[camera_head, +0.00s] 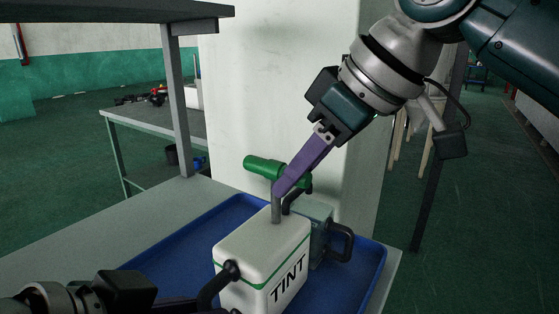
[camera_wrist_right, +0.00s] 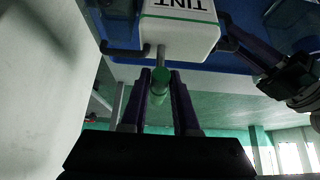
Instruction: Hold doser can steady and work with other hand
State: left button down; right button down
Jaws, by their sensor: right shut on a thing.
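A white can (camera_head: 262,262) labelled TINT, with a green stripe, stands upright in a blue tray (camera_head: 372,265). A grey stem rises from its top to a green pump handle (camera_head: 262,168). My right gripper (camera_head: 280,190) is shut on the green handle, which also shows between its fingers in the right wrist view (camera_wrist_right: 160,82). A black side handle (camera_head: 212,288) is on the can's near left side. My left gripper (camera_wrist_right: 240,42) is at that handle in the right wrist view. Its fingertips are mostly hidden, so its grip is unclear.
A grey-green container (camera_head: 318,228) with a dark handle stands close behind the can in the tray. A pale pillar (camera_head: 270,90) rises behind the grey table (camera_head: 160,225). A second table (camera_head: 160,120) with small items stands farther back left.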

jog(key=shift+r, duration=2.35)
jog(key=shift+f, duration=2.25)
jog(key=shift+r, duration=2.2)
jog(key=shift+f, duration=2.05)
jog(key=c, duration=1.1)
grip_release()
jog(key=shift+f, duration=0.2)
jog(key=o, duration=0.4)
jog(key=shift+r, duration=0.15)
jog(key=shift+r, duration=3.45)
